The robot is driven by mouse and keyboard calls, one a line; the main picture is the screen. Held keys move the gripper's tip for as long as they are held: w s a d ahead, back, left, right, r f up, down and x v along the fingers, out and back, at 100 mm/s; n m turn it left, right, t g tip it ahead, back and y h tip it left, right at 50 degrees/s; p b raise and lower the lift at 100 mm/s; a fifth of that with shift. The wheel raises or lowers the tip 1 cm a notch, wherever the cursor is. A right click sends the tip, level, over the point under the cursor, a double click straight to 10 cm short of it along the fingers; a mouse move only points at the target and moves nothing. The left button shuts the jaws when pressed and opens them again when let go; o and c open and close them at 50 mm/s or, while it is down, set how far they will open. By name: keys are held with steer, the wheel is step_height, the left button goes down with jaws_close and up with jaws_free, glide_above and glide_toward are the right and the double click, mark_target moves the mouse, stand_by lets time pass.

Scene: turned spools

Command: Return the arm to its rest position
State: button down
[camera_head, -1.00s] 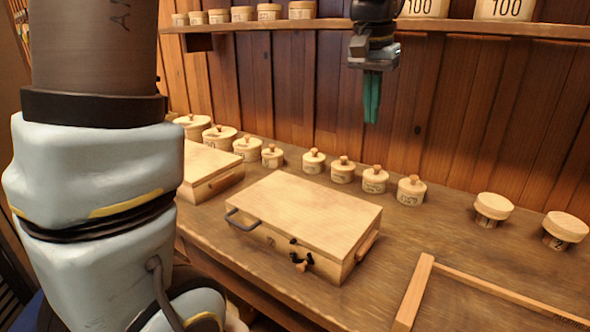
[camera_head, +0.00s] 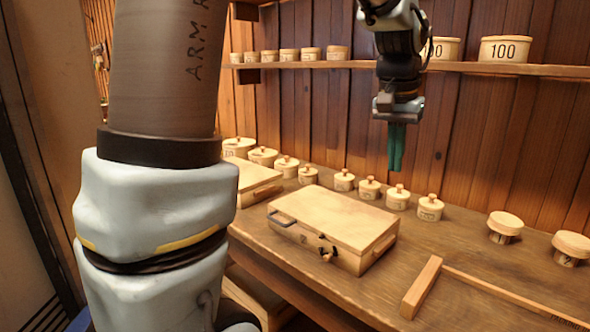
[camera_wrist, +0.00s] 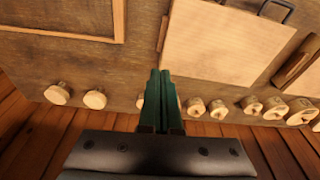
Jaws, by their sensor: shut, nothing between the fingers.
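My gripper (camera_head: 395,150) hangs with its green fingers pointing down, in front of the plank wall and above the workbench (camera_head: 330,290). The fingers are shut together with nothing between them. In the wrist view my gripper (camera_wrist: 161,85) also shows as two green fingers side by side, over the bench. The fingertips are apart from every object. My arm comes down to the gripper from the top of the head view.
A wooden case (camera_head: 335,220) with a metal handle lies on the bench, a second case (camera_head: 258,182) to its left. Several knobbed round boxes (camera_head: 397,197) line the back. A wooden frame (camera_head: 424,285) lies front right. A wall shelf (camera_head: 490,69) holds boxes marked 100 (camera_head: 508,50).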

steer(key=s+a+f+n, duration=0.1)
steer(key=a+f+n, duration=0.1)
steer(key=a+f, duration=0.3)
steer(key=s+a+f+n, duration=0.2)
steer(key=a+f, duration=0.4)
steer(key=a, duration=0.6)
steer(key=s+a+f+n+y, duration=0.1)
steer(key=a+f+n, duration=0.1)
steer(key=a+f, duration=0.3)
steer(key=a, duration=0.4)
steer(key=shift+s+a+f+n, duration=0.15)
steer(key=shift+s+a+n, duration=0.05)
steer(key=shift+s+n, duration=0.15)
